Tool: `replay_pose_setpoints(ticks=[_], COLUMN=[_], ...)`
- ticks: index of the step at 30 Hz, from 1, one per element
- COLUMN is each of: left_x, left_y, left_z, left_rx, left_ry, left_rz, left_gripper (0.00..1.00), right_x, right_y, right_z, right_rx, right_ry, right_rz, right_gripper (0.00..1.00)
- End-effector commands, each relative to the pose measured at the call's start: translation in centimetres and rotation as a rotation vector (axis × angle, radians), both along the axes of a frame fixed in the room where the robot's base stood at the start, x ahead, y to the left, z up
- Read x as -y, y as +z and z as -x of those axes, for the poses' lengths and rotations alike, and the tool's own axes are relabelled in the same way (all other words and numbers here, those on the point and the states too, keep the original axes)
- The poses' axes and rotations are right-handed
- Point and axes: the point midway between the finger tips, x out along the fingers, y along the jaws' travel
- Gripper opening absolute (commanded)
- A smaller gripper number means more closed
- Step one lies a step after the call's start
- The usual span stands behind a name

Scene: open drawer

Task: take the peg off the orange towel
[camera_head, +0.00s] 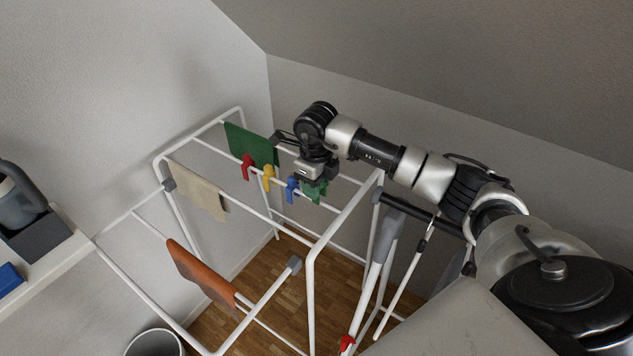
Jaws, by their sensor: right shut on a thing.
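The orange towel (200,275) hangs over a low rail of the white drying rack at the lower left. I cannot make out a peg on it. On a higher rail sit a red peg (247,167), a yellow peg (269,178) and a blue peg (291,188) in a row. My right gripper (314,182) points down at the end of this row, well apart from the orange towel. It is shut on a green peg (316,193), partly hidden by the gripper. My left gripper is out of view.
The drying rack (312,285) stands on a wooden floor against the walls. A green cloth (250,146) and a beige cloth (200,188) hang on it. A bin (155,343) stands below left, and a white shelf (45,268) is at the left edge.

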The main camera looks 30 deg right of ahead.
Motion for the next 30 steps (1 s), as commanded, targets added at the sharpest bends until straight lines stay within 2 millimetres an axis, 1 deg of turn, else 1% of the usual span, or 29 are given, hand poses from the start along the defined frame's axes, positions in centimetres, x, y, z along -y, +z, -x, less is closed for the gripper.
replay_pose_setpoints(ticks=[1, 16, 21, 30], left_x=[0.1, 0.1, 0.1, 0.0], left_y=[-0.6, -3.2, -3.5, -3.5], left_z=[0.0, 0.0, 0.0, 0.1], left_rx=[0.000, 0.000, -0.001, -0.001], left_ry=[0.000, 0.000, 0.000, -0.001], left_rz=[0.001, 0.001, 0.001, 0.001], left_gripper=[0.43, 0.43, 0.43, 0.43], right_x=[0.0, 0.0, 0.0, 0.0], right_y=[-0.6, -4.0, -4.5, -4.5], right_z=[0.0, 0.0, 0.0, 0.0], right_rx=[0.000, 0.000, 0.001, 0.001], right_ry=[0.000, 0.000, 0.000, 0.000], right_rz=[0.000, 0.001, 0.001, 0.001], right_gripper=[0.16, 0.16, 0.16, 0.16])
